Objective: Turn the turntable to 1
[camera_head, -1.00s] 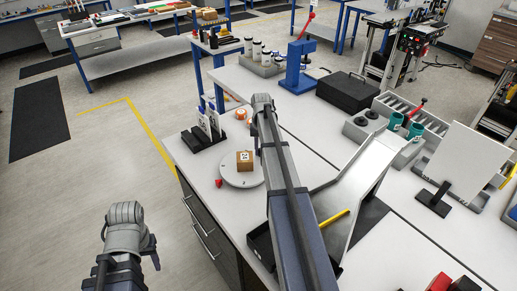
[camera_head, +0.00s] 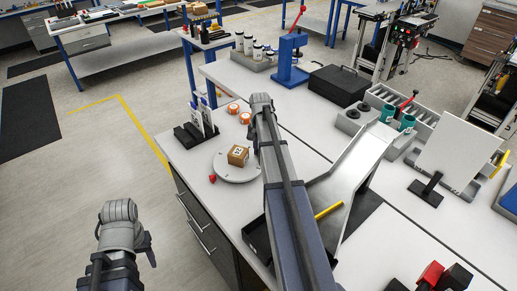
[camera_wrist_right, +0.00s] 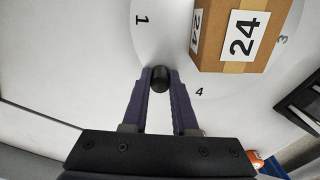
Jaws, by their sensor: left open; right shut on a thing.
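The turntable (camera_head: 237,174) is a round white disc on the bench, with a brown box (camera_head: 235,155) labelled 24 on it. A red marker (camera_head: 212,179) sits at its near left edge. In the right wrist view, the disc (camera_wrist_right: 172,40) shows the numbers 1, 3 and 4 near the box (camera_wrist_right: 207,45). My right gripper (camera_wrist_right: 160,78) is shut on a black knob (camera_wrist_right: 160,84) on the disc, between 1 and 4. In the head view my right arm hides that gripper. My left gripper (camera_head: 149,247) is open and empty over the floor at lower left.
Behind the turntable are a black rack (camera_head: 196,136) with upright cards and orange-and-white rolls (camera_head: 233,109). A blue press (camera_head: 291,62) stands farther back.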

